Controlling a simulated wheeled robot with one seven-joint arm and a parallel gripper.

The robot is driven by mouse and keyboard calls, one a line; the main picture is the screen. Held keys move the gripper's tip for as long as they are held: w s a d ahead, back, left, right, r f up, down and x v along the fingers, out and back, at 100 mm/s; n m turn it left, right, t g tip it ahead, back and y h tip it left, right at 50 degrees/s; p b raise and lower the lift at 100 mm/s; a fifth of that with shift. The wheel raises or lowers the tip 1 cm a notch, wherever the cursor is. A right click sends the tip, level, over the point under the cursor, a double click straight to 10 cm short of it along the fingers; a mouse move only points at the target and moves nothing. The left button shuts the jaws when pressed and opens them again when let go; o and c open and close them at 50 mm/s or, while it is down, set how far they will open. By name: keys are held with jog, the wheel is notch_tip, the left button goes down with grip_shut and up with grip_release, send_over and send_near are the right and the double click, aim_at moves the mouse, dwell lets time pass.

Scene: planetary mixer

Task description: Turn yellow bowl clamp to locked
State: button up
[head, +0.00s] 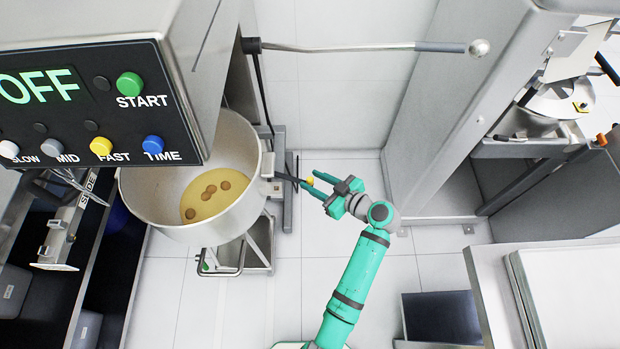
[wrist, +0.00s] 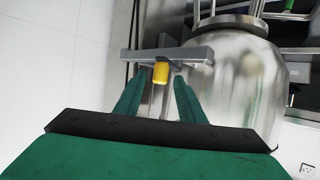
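The yellow bowl clamp (wrist: 160,72) sits between my two fingertips in the wrist view, on a grey bracket (wrist: 196,54) beside the steel bowl. In the head view a small part of the yellow clamp (head: 310,181) shows at the tip of my gripper (head: 313,187). My gripper (wrist: 160,88) is open, with a finger on each side of the clamp and visible gaps; contact is not seen. The mixing bowl (head: 153,190) stands left of my gripper and holds a yellow mass with several brown lumps. The clamp's lock position cannot be read.
The mixer head (head: 195,60) with its control panel (head: 70,100) overhangs the bowl; its display reads OFF. A long lever (head: 340,46) sticks out above my gripper. A grey machine column (head: 450,110) stands at the right. The tiled floor (head: 265,320) below is mostly clear.

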jog(key=shift+x, duration=1.1)
grip_shut()
jog(key=shift+s, duration=0.1)
